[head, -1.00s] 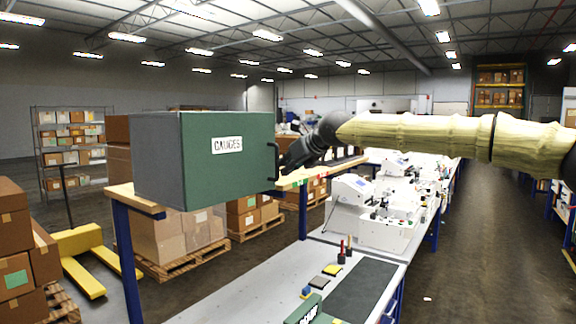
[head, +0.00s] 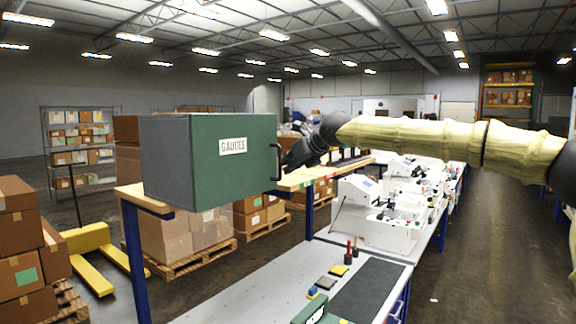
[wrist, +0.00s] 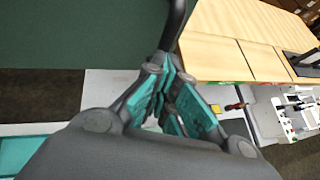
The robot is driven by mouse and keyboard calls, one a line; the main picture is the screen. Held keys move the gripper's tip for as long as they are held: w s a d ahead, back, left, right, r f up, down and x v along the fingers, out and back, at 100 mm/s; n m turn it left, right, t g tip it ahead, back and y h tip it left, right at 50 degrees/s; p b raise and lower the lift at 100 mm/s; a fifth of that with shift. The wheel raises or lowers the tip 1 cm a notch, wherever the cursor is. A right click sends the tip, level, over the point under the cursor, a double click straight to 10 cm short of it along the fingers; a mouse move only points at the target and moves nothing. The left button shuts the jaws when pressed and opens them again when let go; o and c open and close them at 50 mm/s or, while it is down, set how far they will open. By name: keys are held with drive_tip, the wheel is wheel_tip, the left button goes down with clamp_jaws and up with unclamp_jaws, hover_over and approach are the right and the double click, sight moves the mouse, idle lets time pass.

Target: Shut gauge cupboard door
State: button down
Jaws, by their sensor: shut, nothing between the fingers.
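The gauge cupboard (head: 163,165) is a box with a grey side, standing on a wooden-topped bench at left centre in the head view. Its green door (head: 225,185) faces me and bears a white GAUGES label (head: 233,147). I cannot tell whether a narrow gap is left behind the door. A black handle (head: 280,162) is on the door's right edge; it also shows in the wrist view (wrist: 176,25). My gripper (head: 290,163) is beside the handle at the door's right edge. In the wrist view its teal-padded fingers (wrist: 165,72) are shut and empty, just below the handle; contact is unclear.
The wooden benchtop (head: 318,172) runs back right of the cupboard. A lower grey bench (head: 250,285) in front holds small blocks and a dark mat (head: 370,290). White machines (head: 358,205) stand to the right. A yellow pallet jack (head: 85,240) and boxes are at left.

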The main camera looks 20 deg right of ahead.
drive_tip(key=d+f+b+v, duration=0.1)
drive_tip(key=b+v, duration=0.2)
drive_tip(key=v, duration=1)
drive_tip(key=shift+s+f+b, duration=0.2)
drive_tip(key=shift+s+b, duration=0.1)
drive_tip(key=shift+s, duration=0.1)
drive_tip(key=shift+d, duration=0.1)
